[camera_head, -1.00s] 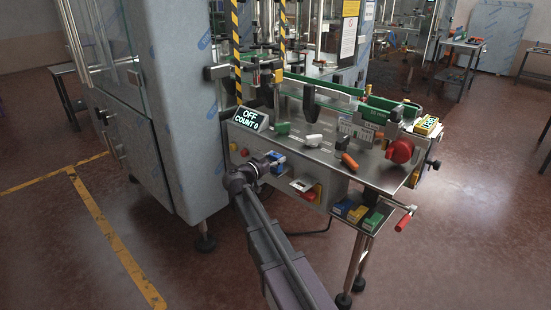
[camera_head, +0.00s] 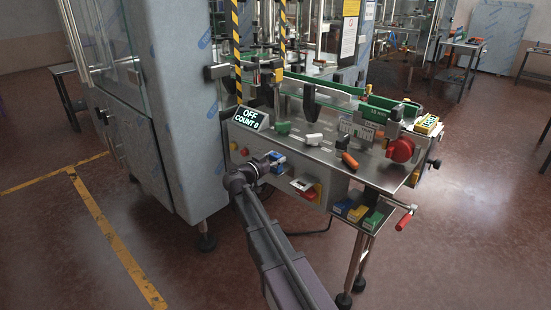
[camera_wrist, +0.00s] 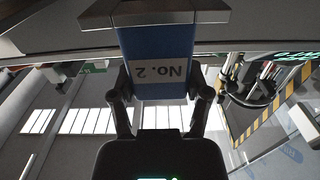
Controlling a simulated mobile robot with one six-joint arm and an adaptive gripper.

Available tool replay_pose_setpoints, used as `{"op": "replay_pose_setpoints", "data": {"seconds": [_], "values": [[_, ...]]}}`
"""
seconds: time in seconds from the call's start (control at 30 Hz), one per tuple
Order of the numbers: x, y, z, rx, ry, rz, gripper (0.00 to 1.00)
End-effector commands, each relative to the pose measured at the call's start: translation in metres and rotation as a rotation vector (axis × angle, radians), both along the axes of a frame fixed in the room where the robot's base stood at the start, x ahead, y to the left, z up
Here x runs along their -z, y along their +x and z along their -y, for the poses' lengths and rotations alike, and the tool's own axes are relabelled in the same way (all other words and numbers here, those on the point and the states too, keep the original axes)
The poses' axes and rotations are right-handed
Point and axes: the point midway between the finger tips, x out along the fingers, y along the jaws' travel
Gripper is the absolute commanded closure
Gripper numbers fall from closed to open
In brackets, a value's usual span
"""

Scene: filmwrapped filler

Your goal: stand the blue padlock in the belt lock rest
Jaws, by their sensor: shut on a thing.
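The blue padlock (camera_wrist: 158,50) fills the upper middle of the wrist view, with a white "No. 2" label that reads upside down there. My gripper (camera_wrist: 161,86) is shut on it, one finger on each side of the body. A grey metal bracket (camera_wrist: 150,18) with flared ends crosses the padlock's far end; I cannot tell whether they touch, or whether this bracket is the belt lock rest. In the head view the blue padlock (camera_head: 278,157) is small at my gripper (camera_head: 271,161), close against the machine's front panel. Its shackle is not visible.
An "OFF COUNT 0" display (camera_head: 250,119) stands above left of my gripper. To the right, a small holder with red and yellow items (camera_head: 305,190) sits on the panel. A low tray (camera_head: 375,226) carries blue, yellow and green boxes. Loose parts lie on the steel top.

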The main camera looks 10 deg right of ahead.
Motion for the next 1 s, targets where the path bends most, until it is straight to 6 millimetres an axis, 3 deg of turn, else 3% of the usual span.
{"op": "replay_pose_setpoints", "data": {"seconds": [0.03,0.13,0.17,0.67,1.0], "values": [[0.002,-0.001,0.000,0.001,0.005,-0.001,0.35],[0.002,-0.001,0.000,0.001,0.005,-0.001,0.05],[0.001,-0.001,0.000,0.001,0.004,-0.002,0.00],[0.001,-0.001,-0.001,0.000,0.003,-0.001,0.00],[0.001,-0.017,-0.022,-0.002,0.003,-0.001,0.00]]}}
